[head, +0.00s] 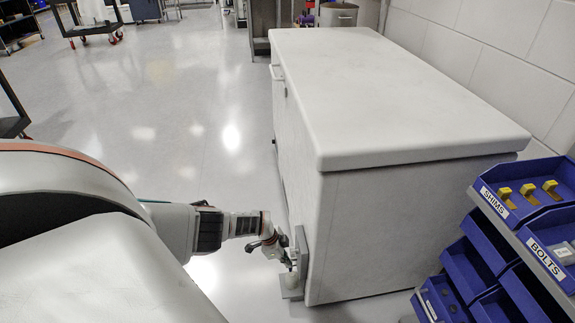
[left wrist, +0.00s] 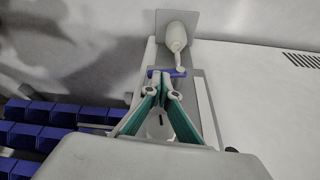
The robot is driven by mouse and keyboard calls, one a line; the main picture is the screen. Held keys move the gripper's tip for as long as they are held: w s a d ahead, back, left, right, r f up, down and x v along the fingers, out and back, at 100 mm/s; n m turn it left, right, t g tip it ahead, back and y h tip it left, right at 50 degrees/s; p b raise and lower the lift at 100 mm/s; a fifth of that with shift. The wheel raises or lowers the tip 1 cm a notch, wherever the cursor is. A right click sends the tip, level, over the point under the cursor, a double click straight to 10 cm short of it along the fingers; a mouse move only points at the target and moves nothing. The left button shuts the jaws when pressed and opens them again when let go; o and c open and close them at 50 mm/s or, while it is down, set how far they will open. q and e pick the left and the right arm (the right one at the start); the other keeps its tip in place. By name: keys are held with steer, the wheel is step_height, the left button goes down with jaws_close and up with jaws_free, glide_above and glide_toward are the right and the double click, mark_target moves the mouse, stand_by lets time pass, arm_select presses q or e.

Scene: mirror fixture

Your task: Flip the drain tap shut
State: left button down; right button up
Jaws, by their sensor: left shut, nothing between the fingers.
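The drain tap has a blue lever (left wrist: 166,72) lying crosswise in the left wrist view, just beyond my fingertips. A pale rounded piece with a thin neck (left wrist: 175,38) sits past the lever, in front of a grey plate (left wrist: 195,22). In the head view my left gripper (head: 289,264) is low at the near corner of the white chest (head: 400,220), beside a small pale cup-like piece (head: 291,281). My left gripper (left wrist: 163,76) is shut and empty, its green-sided fingers together at the lever. I cannot tell whether they touch it. My right gripper is out of view.
Blue bins labelled SHIMS (head: 520,190) and BOLTS (head: 548,260) stand right of the chest. They also line the left of the left wrist view (left wrist: 40,112). A wall (head: 490,50) runs behind the chest. The floor (head: 190,110) left of it is open.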

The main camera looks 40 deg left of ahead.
arm_select(q)
steer(key=v, duration=1.2)
stand_by(0.5)
stand_by(0.4)
